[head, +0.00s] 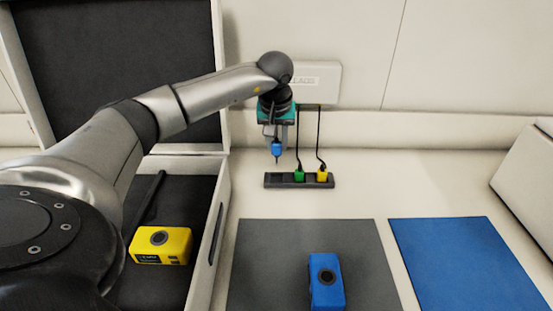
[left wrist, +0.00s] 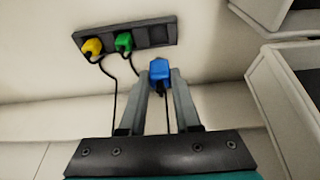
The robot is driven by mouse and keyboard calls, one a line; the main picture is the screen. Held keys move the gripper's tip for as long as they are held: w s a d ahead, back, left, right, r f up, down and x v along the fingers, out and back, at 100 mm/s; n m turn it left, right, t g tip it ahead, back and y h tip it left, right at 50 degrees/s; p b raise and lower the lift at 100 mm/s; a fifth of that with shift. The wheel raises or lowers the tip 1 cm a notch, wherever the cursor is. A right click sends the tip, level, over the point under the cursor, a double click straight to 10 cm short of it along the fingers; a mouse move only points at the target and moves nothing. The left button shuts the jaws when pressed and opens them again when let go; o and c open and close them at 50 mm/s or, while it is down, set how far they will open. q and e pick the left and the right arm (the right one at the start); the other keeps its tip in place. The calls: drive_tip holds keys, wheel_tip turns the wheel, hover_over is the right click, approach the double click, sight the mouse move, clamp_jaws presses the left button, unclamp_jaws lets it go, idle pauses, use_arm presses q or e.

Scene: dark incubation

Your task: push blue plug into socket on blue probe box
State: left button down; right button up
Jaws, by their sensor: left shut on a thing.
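The blue plug (head: 277,149) is held between the fingers of my left gripper (head: 277,140), which is shut on it above the dark plug strip. It also shows at the fingertips in the left wrist view (left wrist: 160,71), with a dark cable behind it. The plug points down and looks clear of the strip. The blue probe box (head: 326,281) sits on the dark grey mat (head: 270,260), at the bottom of the head view. It has a round dark socket (head: 326,276) on its top. My right gripper is not in view.
The dark strip (head: 285,186) holds a green plug (head: 299,174) and a yellow plug (head: 322,176), with cables rising to a wall box (head: 322,82). A yellow probe box (head: 161,246) lies in the open case at left. The blue mat (head: 465,262) is bare.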

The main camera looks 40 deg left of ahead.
sight(276, 144)
use_arm(q)
wheel_tip(276, 144, up, 11)
drive_tip(key=p, duration=0.1)
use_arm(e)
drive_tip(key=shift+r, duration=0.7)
use_arm(q)
drive_tip(key=shift+f, duration=0.1)
